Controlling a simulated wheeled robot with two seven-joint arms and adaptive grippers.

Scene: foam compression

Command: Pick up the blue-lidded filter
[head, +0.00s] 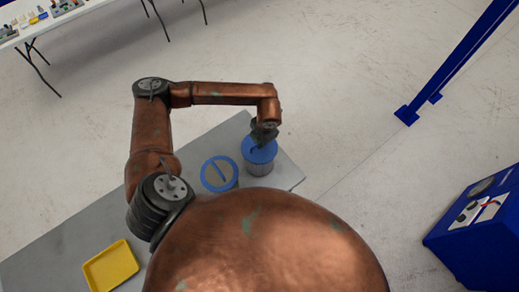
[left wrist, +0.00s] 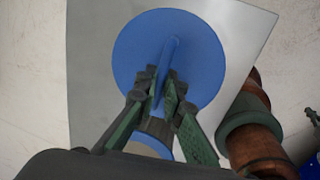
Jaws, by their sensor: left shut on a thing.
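The blue-lidded filter (head: 259,168) has a round blue lid and a grey cylindrical body, and looks upright near the right end of the grey table. In the left wrist view its blue lid (left wrist: 195,45) fills the upper middle, with a raised blue handle ridge across it. My left gripper (head: 262,139) is above the lid. Its fingers (left wrist: 163,92) are shut on the ridge from both sides. The lid hides the body in the wrist view, and I cannot tell whether the base touches the table.
A round blue-rimmed piece (head: 206,184) with a blue bar across its grey middle is just left of the filter. A yellow tray (head: 110,267) lies on the grey table (head: 58,245) at lower left. A blue cabinet (head: 480,240) stands at right. Open floor surrounds the table's right end.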

